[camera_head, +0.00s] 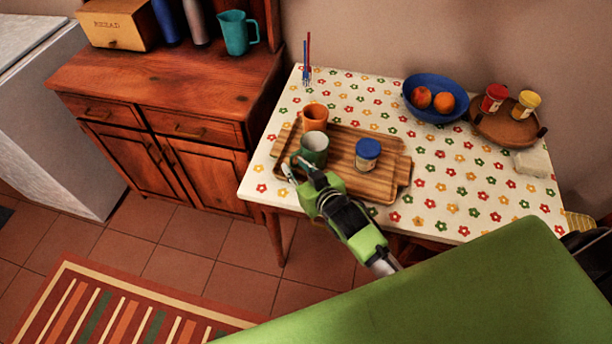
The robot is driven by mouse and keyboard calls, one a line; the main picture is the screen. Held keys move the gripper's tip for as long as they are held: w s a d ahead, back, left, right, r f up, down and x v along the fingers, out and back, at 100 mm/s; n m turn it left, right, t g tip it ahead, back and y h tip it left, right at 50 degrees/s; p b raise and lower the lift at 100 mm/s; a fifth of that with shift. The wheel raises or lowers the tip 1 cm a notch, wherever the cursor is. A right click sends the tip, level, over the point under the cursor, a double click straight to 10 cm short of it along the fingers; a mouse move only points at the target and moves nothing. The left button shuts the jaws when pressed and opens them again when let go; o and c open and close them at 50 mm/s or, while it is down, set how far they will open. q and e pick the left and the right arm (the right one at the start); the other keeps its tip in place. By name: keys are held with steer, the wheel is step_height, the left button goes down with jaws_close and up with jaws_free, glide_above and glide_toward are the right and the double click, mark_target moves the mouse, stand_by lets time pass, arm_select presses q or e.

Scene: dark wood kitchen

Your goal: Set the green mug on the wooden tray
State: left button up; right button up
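The green mug (316,143) stands upright over the left part of the wooden tray (340,177), its handle toward the left. It appears to rest on the tray, though its base is partly hidden by my gripper. My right gripper (294,165) comes from the lower right and is at the mug's near left side, by the handle. Its two fingers show apart, with a gap between the tips. I cannot tell whether they touch the mug. My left gripper is not in view.
On the tray, an orange mug (315,115) stands behind the green mug and a blue-lidded jar (367,153) to its right. A blue fruit bowl (427,112) and a round brown tray (508,130) with two jars are farther right.

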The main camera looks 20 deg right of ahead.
steer(key=v, duration=1.1)
